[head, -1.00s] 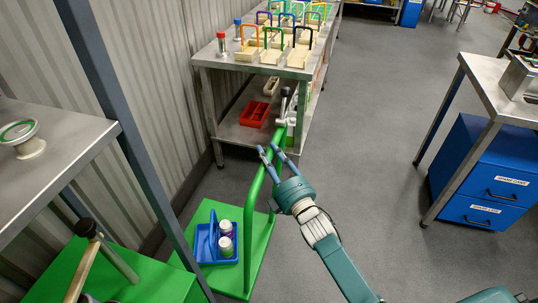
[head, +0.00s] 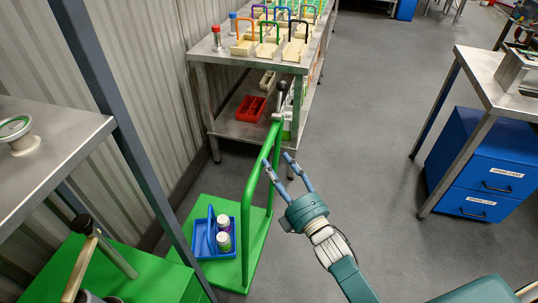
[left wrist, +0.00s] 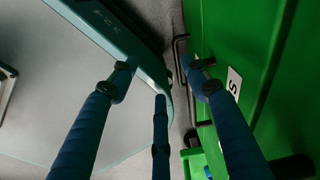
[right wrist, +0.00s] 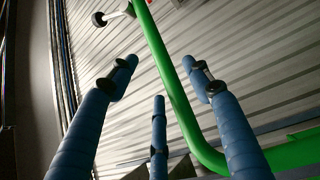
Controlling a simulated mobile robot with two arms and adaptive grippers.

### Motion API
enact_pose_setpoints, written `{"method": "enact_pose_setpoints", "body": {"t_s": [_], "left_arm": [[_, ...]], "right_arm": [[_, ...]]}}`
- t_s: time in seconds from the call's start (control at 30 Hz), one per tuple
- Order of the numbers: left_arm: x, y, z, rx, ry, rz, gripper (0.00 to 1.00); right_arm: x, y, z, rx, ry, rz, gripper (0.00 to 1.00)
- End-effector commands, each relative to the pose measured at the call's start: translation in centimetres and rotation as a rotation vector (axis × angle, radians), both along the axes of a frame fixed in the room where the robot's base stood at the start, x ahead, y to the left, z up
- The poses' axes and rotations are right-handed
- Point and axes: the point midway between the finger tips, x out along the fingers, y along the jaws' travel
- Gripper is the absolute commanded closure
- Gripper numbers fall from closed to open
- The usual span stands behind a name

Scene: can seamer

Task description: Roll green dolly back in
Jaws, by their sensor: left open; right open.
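The green dolly (head: 228,276) stands on the floor at the lower left of the head view, its upright green handle (head: 249,190) on its right side. A blue caddy (head: 202,248) with two small containers sits on its deck. My right gripper (head: 278,160) is open and empty, just right of the handle in the head view, and apart from it. In the right wrist view the handle (right wrist: 170,85) runs past beyond the open fingers. My left gripper (left wrist: 162,75) is open and empty in the left wrist view, near a green surface; it is not seen in the head view.
A steel bench (head: 207,64) with handled trays stands behind the dolly. A steel table post (head: 110,110) and a green cabinet (head: 140,275) are at left. A blue drawer unit (head: 480,165) under a bench is at right. The grey floor between is clear.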

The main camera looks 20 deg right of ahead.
Motion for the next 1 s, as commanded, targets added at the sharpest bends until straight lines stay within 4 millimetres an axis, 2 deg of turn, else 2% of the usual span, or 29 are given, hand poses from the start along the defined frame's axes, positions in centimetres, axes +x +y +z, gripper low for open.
{"method": "enact_pose_setpoints", "body": {"t_s": [0.1, 0.3, 0.63, 0.73, 0.77, 0.87, 0.97, 1.0], "left_arm": [[0.1, -0.1, 0.0, -0.001, -0.001, 0.000, 0.53], [0.1, -0.1, 0.0, -0.001, -0.001, 0.000, 0.53], [0.1, -0.1, 0.0, -0.001, -0.001, 0.000, 0.53], [0.1, -0.1, 0.0, -0.001, -0.001, 0.000, 0.53], [0.1, -0.1, 0.0, -0.001, -0.001, 0.000, 0.53], [0.1, -0.1, 0.0, -0.001, -0.001, 0.000, 0.53], [0.1, -0.1, 0.0, -0.001, -0.001, 0.000, 0.53], [0.1, -0.1, 0.0, -0.001, -0.001, 0.000, 0.53]], "right_arm": [[-2.2, -0.5, -0.4, 0.000, 0.002, -0.001, 0.51], [-4.0, -0.9, -0.6, 0.001, 0.001, 0.000, 0.51], [-4.2, -1.0, -0.6, 0.001, -0.001, 0.000, 0.51], [-4.3, -1.1, -1.8, 0.017, 0.030, -0.002, 0.51], [-4.3, -1.2, -2.8, 0.030, 0.053, -0.005, 0.51], [-5.0, -1.6, -8.8, 0.118, 0.199, -0.026, 0.51], [-7.4, -2.3, -18.3, 0.259, 0.427, -0.080, 0.51], [-9.1, -2.6, -22.4, 0.323, 0.529, -0.113, 0.51]]}}
